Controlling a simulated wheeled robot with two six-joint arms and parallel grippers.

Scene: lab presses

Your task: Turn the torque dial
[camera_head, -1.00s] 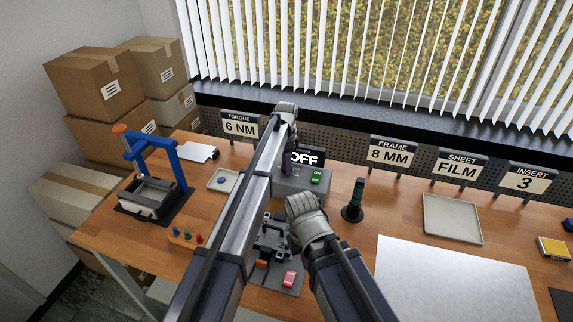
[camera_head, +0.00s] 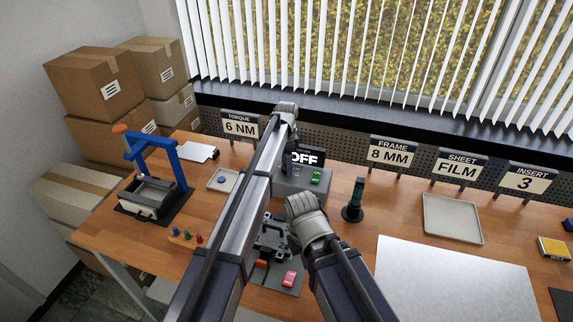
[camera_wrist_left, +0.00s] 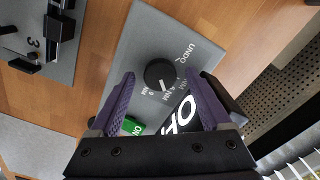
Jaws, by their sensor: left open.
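The torque dial (camera_wrist_left: 159,73) is a round black knob with a white mark, on the grey panel of the press unit. White NM labels and the word UNDO surround it; I cannot tell exactly which label the mark meets. My left gripper (camera_wrist_left: 167,78) is open, its purple fingers either side of the dial in the wrist view, with clear gaps and no visible contact. In the head view the left gripper (camera_head: 290,143) is partly hidden behind my arm, and the dial is hidden there. The torque sign (camera_head: 240,124) reads 6 NM. My right gripper does not show.
The unit's display (camera_head: 304,158) reads OFF, above a green ON button (camera_head: 316,177). A dark green-black post (camera_head: 354,200) stands to its right. A blue press frame (camera_head: 157,160) stands left. A grey tray (camera_head: 452,218) and a white sheet (camera_head: 450,280) lie right.

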